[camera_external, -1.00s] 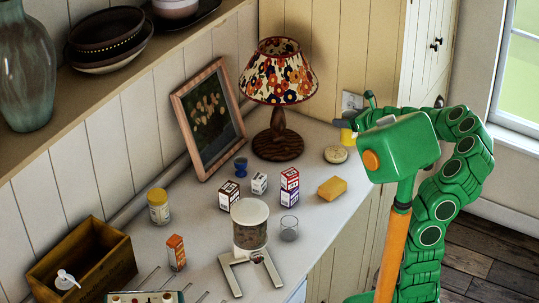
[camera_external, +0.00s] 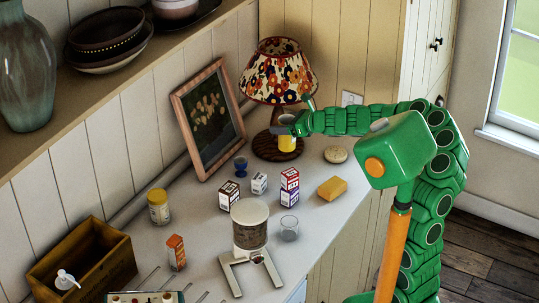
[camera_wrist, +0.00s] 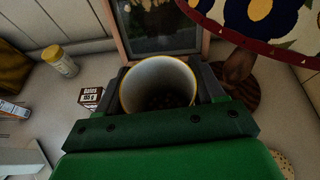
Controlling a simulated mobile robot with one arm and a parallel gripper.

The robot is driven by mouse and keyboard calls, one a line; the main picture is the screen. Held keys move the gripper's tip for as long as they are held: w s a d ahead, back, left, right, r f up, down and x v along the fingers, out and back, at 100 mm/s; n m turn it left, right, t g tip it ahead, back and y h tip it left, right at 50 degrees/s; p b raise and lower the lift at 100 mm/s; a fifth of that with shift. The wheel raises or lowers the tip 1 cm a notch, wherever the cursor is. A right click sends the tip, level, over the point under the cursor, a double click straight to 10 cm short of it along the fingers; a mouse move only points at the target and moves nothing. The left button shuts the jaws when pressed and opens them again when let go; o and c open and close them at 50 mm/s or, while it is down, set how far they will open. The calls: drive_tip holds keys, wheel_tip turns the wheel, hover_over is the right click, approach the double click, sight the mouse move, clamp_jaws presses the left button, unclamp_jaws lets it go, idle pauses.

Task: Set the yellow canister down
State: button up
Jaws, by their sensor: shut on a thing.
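The yellow canister (camera_external: 287,144) is held upright in my gripper (camera_external: 284,126), in front of the lamp's wooden base. In the wrist view the canister (camera_wrist: 158,84) is open at the top, with a yellow rim, a pale inside and dark contents. My gripper's fingers (camera_wrist: 160,92) stand on both sides of it, shut on it. The canister's underside is hidden in the wrist view. I cannot tell how far it is above the counter (camera_external: 205,221).
The flowered lamp (camera_external: 279,70) and a picture frame (camera_external: 210,115) stand close by. A blue cup (camera_external: 240,166), several small boxes (camera_external: 290,181), a yellow block (camera_external: 331,188) and a round pale disc (camera_external: 335,154) lie nearby. A grinder-like device (camera_external: 250,228) and a glass (camera_external: 289,228) stand nearer the front.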

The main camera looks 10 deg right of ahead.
drive_tip(key=s+a+f+n+g+y, duration=0.1)
drive_tip(key=s+a+n+g, duration=0.1)
drive_tip(key=s+a, duration=0.95)
drive_tip(key=s+a+n+g+y, duration=0.15)
drive_tip(key=s+a, duration=0.45)
drive_tip(key=a, duration=1.1)
drive_tip(key=s+a+f+n+g+y, duration=0.1)
drive_tip(key=s+a+n+g, duration=0.1)
drive_tip(key=s+a, duration=0.9)
drive_tip(key=w+a+f, duration=0.9)
drive_tip(key=w+a, duration=0.1)
drive_tip(key=a, duration=0.4)
drive_tip(key=shift+w, duration=0.15)
drive_tip(key=shift+a+f+m+h, duration=0.15)
drive_tip(key=shift+f+m+h, duration=0.05)
drive_tip(key=shift+m+h, duration=0.05)
drive_tip(key=shift+w+a+f, duration=0.1)
drive_tip(key=shift+f, duration=1.5)
